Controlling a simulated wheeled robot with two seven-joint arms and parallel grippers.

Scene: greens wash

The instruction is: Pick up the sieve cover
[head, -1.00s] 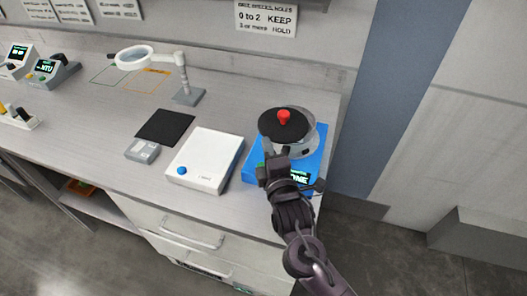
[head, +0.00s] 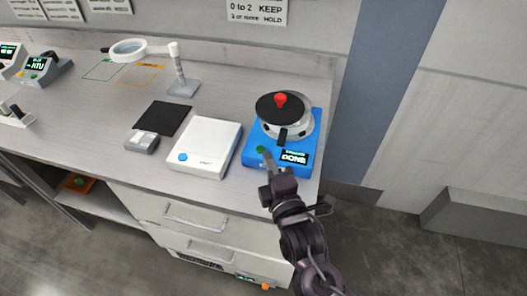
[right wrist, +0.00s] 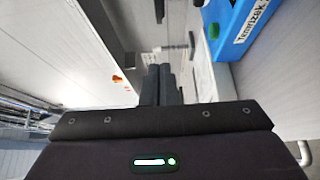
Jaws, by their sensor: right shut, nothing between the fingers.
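The sieve cover is a black disc (head: 265,106) with a red knob (head: 281,99). It lies on top of a round metal sieve (head: 303,127), set a little to the left. The sieve stands on a blue shaker base (head: 254,135) with a small display at the bench's right end. My right gripper (head: 268,160) is in front of the blue base's front edge, below and apart from the cover. In the right wrist view its fingers (right wrist: 158,84) are together and empty, with part of the blue base (right wrist: 236,22) at the upper right. My left gripper is not in view.
A white box with a blue button (head: 205,145) stands left of the blue base. A black mat (head: 162,118), a small grey device (head: 141,142) and a magnifier lamp (head: 180,75) are further left. Drawers (head: 200,222) are under the bench.

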